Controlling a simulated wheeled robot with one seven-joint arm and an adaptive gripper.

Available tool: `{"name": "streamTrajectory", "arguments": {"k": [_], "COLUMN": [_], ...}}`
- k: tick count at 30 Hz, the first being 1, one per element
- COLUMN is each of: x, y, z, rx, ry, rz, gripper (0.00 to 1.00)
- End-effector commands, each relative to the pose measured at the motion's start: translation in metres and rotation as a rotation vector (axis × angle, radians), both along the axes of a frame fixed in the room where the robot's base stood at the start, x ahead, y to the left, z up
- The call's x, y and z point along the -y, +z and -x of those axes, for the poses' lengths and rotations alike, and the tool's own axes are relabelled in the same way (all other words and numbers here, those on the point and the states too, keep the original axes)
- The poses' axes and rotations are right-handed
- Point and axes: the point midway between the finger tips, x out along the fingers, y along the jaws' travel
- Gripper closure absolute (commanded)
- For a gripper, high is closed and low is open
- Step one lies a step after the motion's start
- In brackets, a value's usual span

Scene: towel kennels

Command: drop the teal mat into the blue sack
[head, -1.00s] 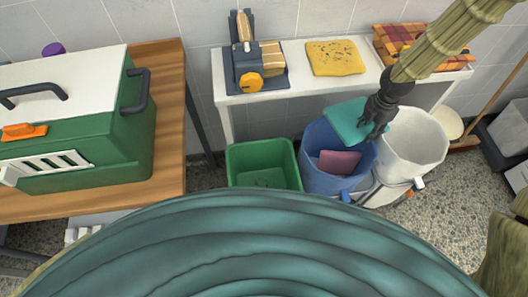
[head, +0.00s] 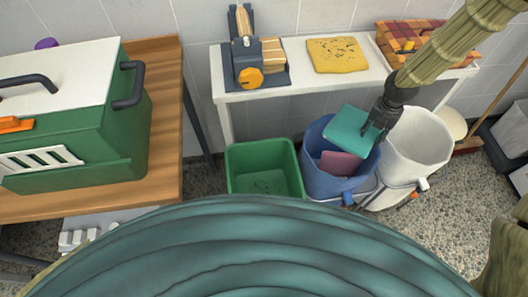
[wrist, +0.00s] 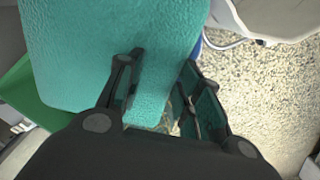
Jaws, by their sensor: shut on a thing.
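The teal mat (head: 350,131) is held by my gripper (head: 376,125) above the mouth of the blue sack (head: 331,188). The mat also fills the upper left of the wrist view (wrist: 110,50), with its right edge near my fingers (wrist: 160,95). My gripper is shut on that edge. The mat hangs over the sack's opening and hides part of it. A pink cloth (head: 340,164) lies inside the blue sack.
A white sack (head: 418,145) stands right of the blue one and a green bin (head: 263,170) stands left of it. Behind them is a white shelf (head: 300,82) with a yellow cloth (head: 337,55) and a plaid item (head: 428,42). A green kennel (head: 80,130) sits on the wooden table (head: 165,100).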

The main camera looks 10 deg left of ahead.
Motion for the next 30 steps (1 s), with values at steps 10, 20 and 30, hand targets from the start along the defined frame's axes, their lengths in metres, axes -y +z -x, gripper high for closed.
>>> {"name": "streamTrajectory", "arguments": {"k": [10, 20, 30], "x": [0.0, 0.0, 0.0], "y": [-0.036, -0.04, -0.04], "z": [0.0, 0.0, 0.0], "rx": [0.001, 0.0, 0.0], "ry": [-0.001, -0.001, -0.001], "rz": [0.0, 0.0, 0.0], "gripper": [0.96, 0.96, 0.4]}}
